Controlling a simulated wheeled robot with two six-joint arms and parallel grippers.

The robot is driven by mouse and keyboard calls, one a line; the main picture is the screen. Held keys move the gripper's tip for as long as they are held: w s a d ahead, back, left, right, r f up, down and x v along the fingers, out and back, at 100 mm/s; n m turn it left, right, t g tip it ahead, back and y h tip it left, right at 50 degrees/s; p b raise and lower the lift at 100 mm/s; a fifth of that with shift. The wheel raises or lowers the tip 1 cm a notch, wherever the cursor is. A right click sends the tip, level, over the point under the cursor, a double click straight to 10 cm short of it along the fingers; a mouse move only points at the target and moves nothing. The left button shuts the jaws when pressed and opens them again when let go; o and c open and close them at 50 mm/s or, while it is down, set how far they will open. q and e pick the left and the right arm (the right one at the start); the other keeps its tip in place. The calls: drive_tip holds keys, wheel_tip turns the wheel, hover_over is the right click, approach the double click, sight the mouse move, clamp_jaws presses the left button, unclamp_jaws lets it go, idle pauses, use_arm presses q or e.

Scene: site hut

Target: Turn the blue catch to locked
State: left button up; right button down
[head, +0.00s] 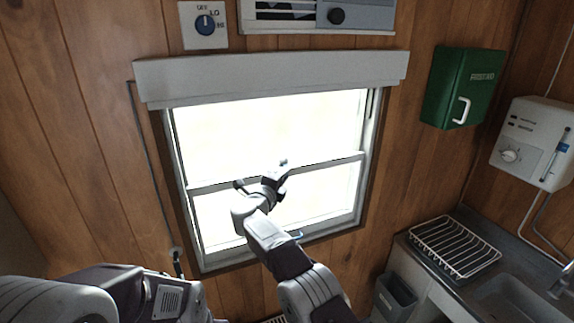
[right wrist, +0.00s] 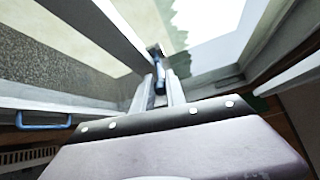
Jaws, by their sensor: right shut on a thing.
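The window (head: 270,125) has two sashes that meet at a horizontal rail (head: 325,161). The blue catch (right wrist: 159,84) is on this rail, between the two fingers of my right gripper (right wrist: 157,92), which is shut on it. In the head view my right gripper (head: 280,174) is at the middle of the rail and largely hides the catch. I cannot tell exactly which way the catch lever is turned. My left arm crosses the lower left; its gripper is out of the picture.
A blue handle (head: 297,235) is on the bottom rail of the lower sash. A cord (head: 148,165) hangs left of the window. A green first-aid box (head: 461,87), a white heater unit (head: 530,140) and a dish rack (head: 455,246) are at the right.

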drive_tip(key=shift+f, duration=0.15)
idle(0.3)
drive_tip(key=c, duration=1.4)
unclamp_jaws()
drive_tip(key=shift+d, duration=0.2)
